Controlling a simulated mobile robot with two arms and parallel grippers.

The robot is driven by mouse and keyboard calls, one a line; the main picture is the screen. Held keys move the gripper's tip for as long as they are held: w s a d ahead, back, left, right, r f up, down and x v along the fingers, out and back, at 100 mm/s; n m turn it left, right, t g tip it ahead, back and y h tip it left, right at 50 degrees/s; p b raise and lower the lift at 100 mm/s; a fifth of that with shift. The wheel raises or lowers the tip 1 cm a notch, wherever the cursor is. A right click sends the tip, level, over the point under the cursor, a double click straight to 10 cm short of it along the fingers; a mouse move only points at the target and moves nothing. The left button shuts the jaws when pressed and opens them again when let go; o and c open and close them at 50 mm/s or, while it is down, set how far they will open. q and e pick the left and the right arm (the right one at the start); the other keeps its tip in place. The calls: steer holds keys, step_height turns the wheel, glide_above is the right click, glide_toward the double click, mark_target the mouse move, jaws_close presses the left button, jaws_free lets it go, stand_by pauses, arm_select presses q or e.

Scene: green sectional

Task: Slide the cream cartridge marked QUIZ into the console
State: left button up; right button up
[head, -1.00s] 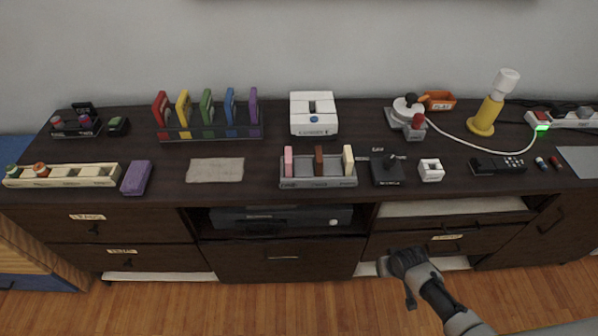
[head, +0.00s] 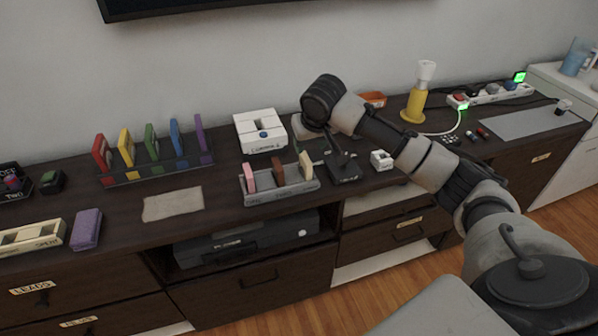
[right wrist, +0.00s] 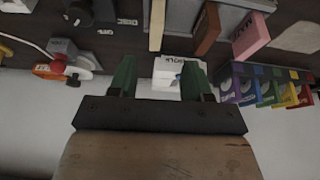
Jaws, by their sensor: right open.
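The cream cartridge (head: 305,165) stands upright at the right end of a grey rack (head: 284,190), beside a brown cartridge (head: 278,173) and a pink one (head: 250,177). Its marking is not legible. The white console (head: 260,132) stands behind the rack. My right gripper (head: 322,104) is raised above the cabinet, right of the console; its fingers are hidden there. In the right wrist view its green fingers (right wrist: 160,82) are apart and empty, with the console (right wrist: 176,70) beyond them and the cream cartridge (right wrist: 157,24) past the fingertips. My left gripper is not in view.
A joystick unit (head: 343,165) and a small white block (head: 381,159) stand right of the rack. A row of coloured cases (head: 150,145) stands left of the console. A yellow lamp (head: 415,105) with a white cord is farther right. A beige cloth (head: 172,204) lies flat at left.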

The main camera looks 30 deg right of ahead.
mark_target(307, 159)
steer(key=x, duration=0.4)
steer(key=shift+w+d+f, duration=0.25)
steer(key=shift+w+d, duration=0.1)
steer(key=x, duration=0.5)
steer(key=shift+f+b, duration=0.3)
steer(key=shift+b, duration=0.05)
jaws_close()
